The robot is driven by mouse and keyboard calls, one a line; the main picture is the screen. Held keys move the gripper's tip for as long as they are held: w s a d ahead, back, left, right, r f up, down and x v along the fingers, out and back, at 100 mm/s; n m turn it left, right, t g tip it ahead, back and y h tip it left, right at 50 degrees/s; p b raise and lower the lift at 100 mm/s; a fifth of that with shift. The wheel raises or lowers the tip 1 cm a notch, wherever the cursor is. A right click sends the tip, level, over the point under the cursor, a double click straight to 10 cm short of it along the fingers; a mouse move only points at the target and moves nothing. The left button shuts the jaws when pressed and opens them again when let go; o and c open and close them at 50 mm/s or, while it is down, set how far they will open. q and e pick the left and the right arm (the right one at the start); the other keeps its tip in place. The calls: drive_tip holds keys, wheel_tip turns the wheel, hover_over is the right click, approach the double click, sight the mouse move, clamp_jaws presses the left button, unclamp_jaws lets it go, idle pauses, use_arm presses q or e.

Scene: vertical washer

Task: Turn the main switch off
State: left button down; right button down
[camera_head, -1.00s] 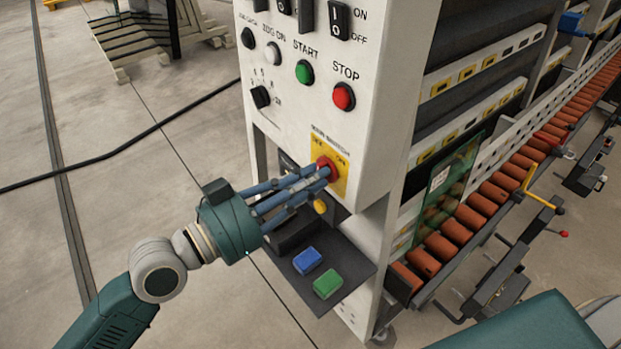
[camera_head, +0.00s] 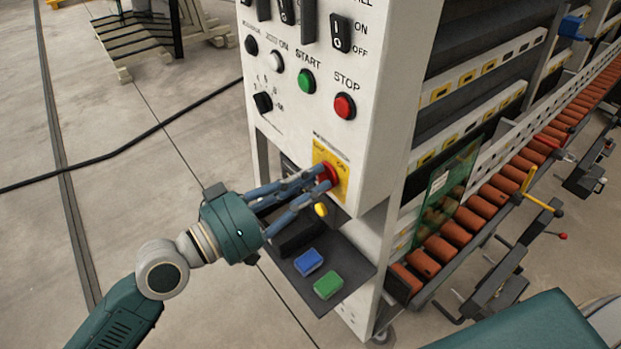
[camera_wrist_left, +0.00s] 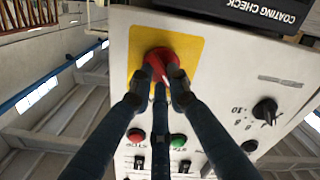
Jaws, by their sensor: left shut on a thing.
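The main switch is a red knob (camera_head: 326,176) on a yellow plate (camera_head: 343,177), low on the front of the white control cabinet (camera_head: 370,125). My left gripper (camera_head: 322,181) reaches it from the left, its fingers closed around the knob. In the left wrist view the red knob (camera_wrist_left: 158,62) sits between the fingertips (camera_wrist_left: 160,82), with the yellow plate (camera_wrist_left: 192,50) behind it. The fingers hide part of the knob, and I cannot read its exact angle. My right gripper is not in view.
A green START button (camera_head: 306,81) and red STOP button (camera_head: 344,106) are above the switch. A dark shelf (camera_head: 345,296) below holds a blue block (camera_head: 308,262) and a green block (camera_head: 328,285). A roller conveyor (camera_head: 470,220) runs to the right. Open floor lies left.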

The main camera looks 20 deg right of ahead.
use_arm(q)
drive_tip(key=shift+r+n, duration=0.1)
drive_tip(key=shift+n, duration=0.4)
drive_tip(key=c, duration=1.7)
unclamp_jaws()
drive_tip(key=shift+o, duration=0.2)
drive_tip(key=v, duration=1.2)
